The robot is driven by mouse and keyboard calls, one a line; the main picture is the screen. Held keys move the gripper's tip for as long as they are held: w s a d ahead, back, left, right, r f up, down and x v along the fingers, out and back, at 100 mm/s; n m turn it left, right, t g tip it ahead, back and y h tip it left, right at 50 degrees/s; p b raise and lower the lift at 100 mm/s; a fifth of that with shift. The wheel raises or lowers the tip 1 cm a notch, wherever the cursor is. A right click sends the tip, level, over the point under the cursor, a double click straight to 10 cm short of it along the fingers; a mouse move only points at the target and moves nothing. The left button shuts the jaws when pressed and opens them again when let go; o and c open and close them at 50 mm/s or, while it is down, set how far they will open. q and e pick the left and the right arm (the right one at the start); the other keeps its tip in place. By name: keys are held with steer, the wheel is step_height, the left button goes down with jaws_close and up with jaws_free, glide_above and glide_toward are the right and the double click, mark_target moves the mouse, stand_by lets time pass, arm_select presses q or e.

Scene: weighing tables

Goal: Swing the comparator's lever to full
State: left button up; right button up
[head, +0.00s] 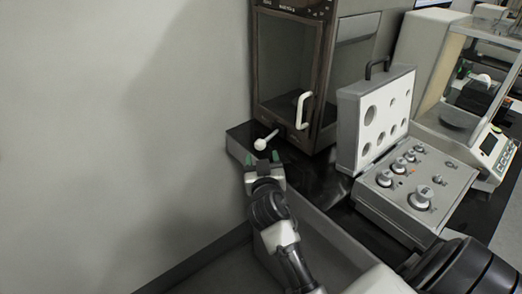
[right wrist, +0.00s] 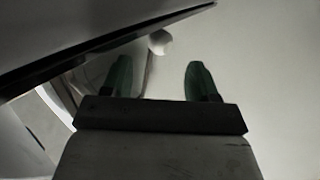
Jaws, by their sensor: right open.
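The comparator (head: 290,65) is a tall dark-framed cabinet with a glass door, at the top middle of the head view. Its lever (head: 268,138) is a short light rod with a round knob, low at the cabinet's front left. My right gripper (head: 263,158), with green fingertips, is open and empty just on the near side of the knob. In the right wrist view the pale knob (right wrist: 160,42) lies beyond the two spread fingertips (right wrist: 160,78), roughly between them. I cannot see any contact. My left gripper is not in view.
A white door handle (head: 302,110) sticks out above and right of the lever. An open weight case (head: 415,190) with several weights stands to the right on the black table. A glass-sided balance (head: 490,150) is beyond it. A bare wall is on the left.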

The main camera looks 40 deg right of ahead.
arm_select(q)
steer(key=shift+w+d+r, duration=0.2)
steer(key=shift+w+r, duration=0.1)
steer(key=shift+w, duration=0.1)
arm_select(e)
steer(key=v, duration=0.5)
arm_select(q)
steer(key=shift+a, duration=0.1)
arm_select(e)
steer(key=shift+c, duration=0.4)
